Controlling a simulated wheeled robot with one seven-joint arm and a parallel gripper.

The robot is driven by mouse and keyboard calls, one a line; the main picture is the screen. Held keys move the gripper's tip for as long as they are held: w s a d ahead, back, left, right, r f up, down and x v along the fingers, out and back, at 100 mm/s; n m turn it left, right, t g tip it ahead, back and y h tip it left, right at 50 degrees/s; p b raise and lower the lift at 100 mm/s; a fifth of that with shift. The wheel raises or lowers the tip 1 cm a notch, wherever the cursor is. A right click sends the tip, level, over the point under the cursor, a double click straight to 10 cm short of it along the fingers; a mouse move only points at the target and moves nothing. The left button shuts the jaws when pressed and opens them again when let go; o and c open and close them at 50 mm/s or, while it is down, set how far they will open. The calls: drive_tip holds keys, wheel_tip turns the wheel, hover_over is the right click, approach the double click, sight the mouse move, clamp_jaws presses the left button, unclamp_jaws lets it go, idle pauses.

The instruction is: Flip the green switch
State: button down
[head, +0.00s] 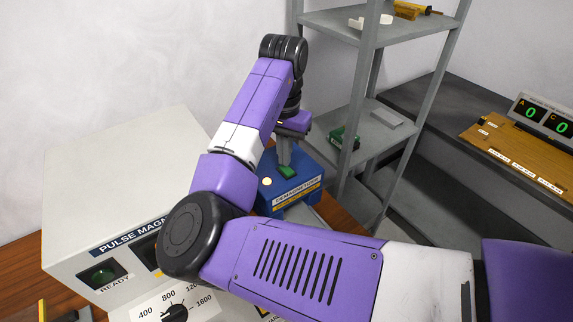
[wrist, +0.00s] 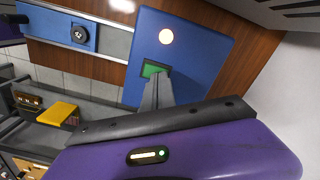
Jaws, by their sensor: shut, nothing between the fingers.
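The green switch (head: 288,172) sits in the top of a blue box (head: 294,195) labelled as a demagnetiser. It also shows in the wrist view as a green rectangle (wrist: 151,70) in a dark frame on the blue face (wrist: 208,45). My gripper (head: 284,162) points down at the switch, its fingers shut together and empty. In the wrist view the fingertips (wrist: 157,76) overlap the lower right part of the switch and hide some of it. I cannot tell whether they touch it.
A large grey pulse magnet cabinet (head: 120,180) with a READY lamp and dial stands left of the blue box. A grey metal shelf (head: 375,135) stands close on the right. A pale round light (wrist: 166,36) sits near the switch.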

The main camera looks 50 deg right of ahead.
drive_tip(key=shift+r+p, duration=2.55)
drive_tip(key=shift+r, duration=0.3)
drive_tip(key=shift+f, duration=0.1)
